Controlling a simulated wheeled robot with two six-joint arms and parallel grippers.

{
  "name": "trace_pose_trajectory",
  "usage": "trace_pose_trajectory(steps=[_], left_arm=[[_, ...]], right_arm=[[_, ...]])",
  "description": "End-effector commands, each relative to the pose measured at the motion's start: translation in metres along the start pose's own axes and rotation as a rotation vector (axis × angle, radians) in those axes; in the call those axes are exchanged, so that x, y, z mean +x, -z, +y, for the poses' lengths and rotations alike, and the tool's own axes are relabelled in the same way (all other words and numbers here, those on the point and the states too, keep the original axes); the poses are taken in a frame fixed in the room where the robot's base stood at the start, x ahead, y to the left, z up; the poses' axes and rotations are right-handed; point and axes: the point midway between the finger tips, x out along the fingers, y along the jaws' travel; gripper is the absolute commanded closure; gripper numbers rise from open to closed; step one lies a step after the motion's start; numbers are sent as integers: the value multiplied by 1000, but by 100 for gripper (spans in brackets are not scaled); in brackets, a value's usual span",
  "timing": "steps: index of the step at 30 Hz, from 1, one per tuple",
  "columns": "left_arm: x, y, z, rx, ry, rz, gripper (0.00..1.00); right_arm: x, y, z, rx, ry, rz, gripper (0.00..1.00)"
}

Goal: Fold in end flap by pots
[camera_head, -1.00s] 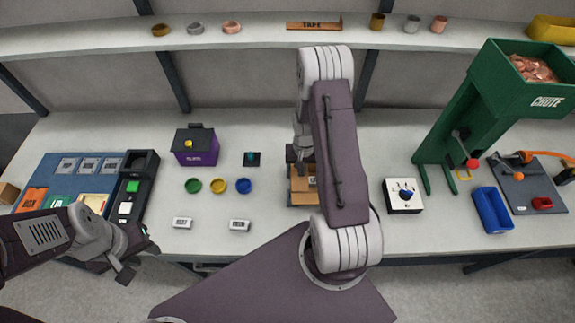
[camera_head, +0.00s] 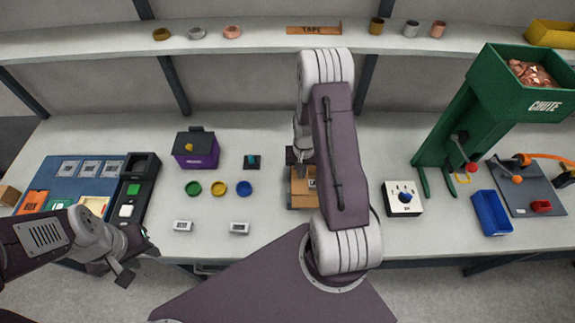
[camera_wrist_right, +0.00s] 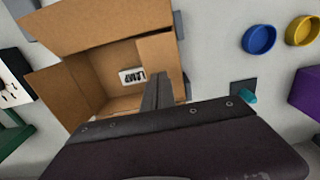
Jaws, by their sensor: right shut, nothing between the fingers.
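The open cardboard box (camera_head: 302,200) stands on the table, mostly hidden by my right arm in the head view. The wrist view shows the box (camera_wrist_right: 112,75) from above, with a white label (camera_wrist_right: 131,76) inside. One wide flap (camera_wrist_right: 90,28) spreads outward at the top and another flap (camera_wrist_right: 45,100) at the left. The end flap by the pots (camera_wrist_right: 158,55) stands at the right side, tilted over the opening. My right gripper (camera_wrist_right: 160,80) is shut and empty beside this flap's lower end; contact is unclear. My left gripper (camera_head: 133,262) hangs at the table's front edge, its jaws unclear.
Green (camera_head: 193,188), yellow (camera_head: 218,188) and blue (camera_head: 244,188) pots stand left of the box. A purple box (camera_head: 196,150) is behind them. A white dial box (camera_head: 403,198) stands to the right. The table between pots and box is clear.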

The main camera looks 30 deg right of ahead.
Motion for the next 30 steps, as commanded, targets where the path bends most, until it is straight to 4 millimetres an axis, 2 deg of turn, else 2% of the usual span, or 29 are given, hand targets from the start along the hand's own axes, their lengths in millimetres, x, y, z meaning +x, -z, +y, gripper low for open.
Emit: trace_pose_trajectory(steps=[1,17,30], left_arm=[[-12,1,0,0,0,0,64],[-64,7,1,0,0,0,64],[-63,6,1,0,0,0,64]], right_arm=[[-13,0,0,0,0,0,100],[-77,0,0,0,0,1,100],[-77,0,0,0,0,0,100]])
